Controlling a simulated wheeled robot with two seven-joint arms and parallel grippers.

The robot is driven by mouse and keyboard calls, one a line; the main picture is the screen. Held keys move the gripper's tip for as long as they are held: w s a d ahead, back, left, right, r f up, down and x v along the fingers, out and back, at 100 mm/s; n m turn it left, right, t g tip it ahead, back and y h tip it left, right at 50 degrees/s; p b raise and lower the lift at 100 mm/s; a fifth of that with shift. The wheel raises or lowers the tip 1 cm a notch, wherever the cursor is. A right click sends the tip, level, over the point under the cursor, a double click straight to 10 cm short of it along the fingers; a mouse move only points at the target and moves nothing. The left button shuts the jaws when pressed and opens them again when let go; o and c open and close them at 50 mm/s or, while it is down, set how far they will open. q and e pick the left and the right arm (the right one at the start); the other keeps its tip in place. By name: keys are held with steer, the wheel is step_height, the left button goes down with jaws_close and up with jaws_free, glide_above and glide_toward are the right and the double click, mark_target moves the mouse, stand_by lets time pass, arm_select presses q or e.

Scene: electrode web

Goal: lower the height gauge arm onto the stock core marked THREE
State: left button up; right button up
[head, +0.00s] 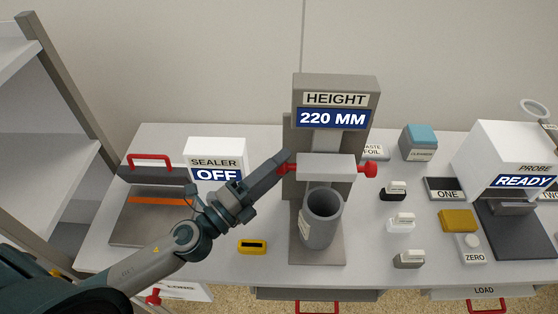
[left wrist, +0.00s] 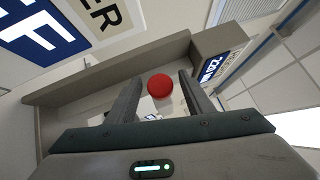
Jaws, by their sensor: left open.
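The height gauge (head: 335,90) stands mid-table and its display reads 220 MM. Its light grey arm (head: 326,167) is above a dark grey hollow stock core (head: 322,218) standing upright on the gauge base. The core's label is turned left and I cannot read it. The gauge arm has a red knob (head: 369,170) at its right end and another at its left end. My left gripper (head: 284,163) is open at the left knob. In the left wrist view the red knob (left wrist: 160,86) shows between the open fingers (left wrist: 157,90). My right gripper is out of view.
A sealer (head: 215,158) reading OFF is at the left, and a probe box (head: 505,150) reading READY at the right. A yellow block (head: 252,247) lies left of the gauge base. Several small labelled pieces (head: 400,222) stand right of it. A shelf (head: 45,140) is at the far left.

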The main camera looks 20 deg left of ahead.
arm_select(q)
steer(key=shift+w, duration=0.1)
jaws_close()
step_height(320, 180, down, 6)
steer(key=b, duration=0.4)
steer(key=shift+d+r+b, duration=0.1)
steer(key=shift+r+b, duration=0.15)
steer(key=shift+b, duration=0.15)
steer(key=shift+c, duration=0.9)
jaws_free()
steer(key=shift+o, duration=0.9)
